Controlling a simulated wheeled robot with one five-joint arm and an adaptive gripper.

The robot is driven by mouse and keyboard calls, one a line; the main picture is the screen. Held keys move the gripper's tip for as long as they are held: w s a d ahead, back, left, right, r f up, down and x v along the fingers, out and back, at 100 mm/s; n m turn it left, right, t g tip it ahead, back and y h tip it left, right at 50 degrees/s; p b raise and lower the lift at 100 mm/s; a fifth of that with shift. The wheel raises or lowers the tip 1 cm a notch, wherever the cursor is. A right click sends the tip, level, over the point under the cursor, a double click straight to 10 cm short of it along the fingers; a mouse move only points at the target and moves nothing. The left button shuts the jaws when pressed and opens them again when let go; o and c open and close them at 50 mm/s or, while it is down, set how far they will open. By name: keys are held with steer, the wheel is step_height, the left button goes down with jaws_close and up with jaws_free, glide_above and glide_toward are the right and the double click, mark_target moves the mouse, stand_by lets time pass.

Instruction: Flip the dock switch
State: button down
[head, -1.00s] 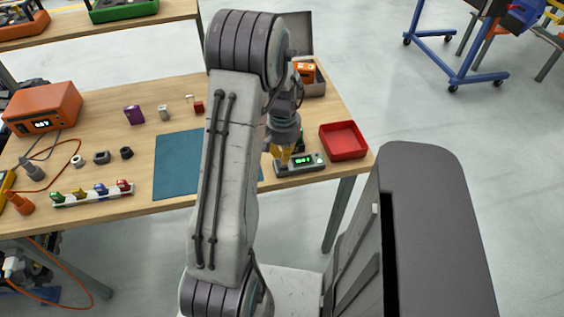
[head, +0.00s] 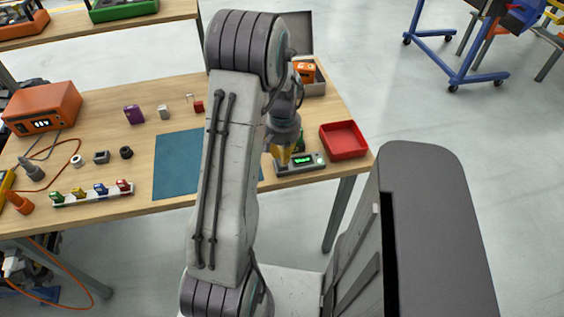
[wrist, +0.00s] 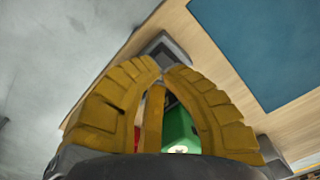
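The dock (head: 287,170) is a low grey unit with a lit green display, at the right front of the wooden table in the head view. My gripper (head: 284,164) has yellow fingers and points down at the dock's left part. In the wrist view the fingertips of my gripper (wrist: 163,72) come together, with nothing visible held between them. A dark grey end of the dock (wrist: 165,46) shows just beyond the tips, and green shows between the fingers. The switch itself is hidden behind the fingers; I cannot tell whether they touch it.
A red tray (head: 344,153) stands close right of the dock, near the table edge. A blue mat (head: 177,165) lies to the left. An open grey box (head: 316,88) with an orange item stands behind. Small parts lie farther left.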

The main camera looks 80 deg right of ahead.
steer(key=shift+f+b, duration=1.4)
steer(key=shift+f, duration=0.25)
stand_by(0.9)
steer(key=shift+r, duration=0.15)
steer(key=shift+r+p, duration=2.55)
steer(key=shift+r, duration=0.85)
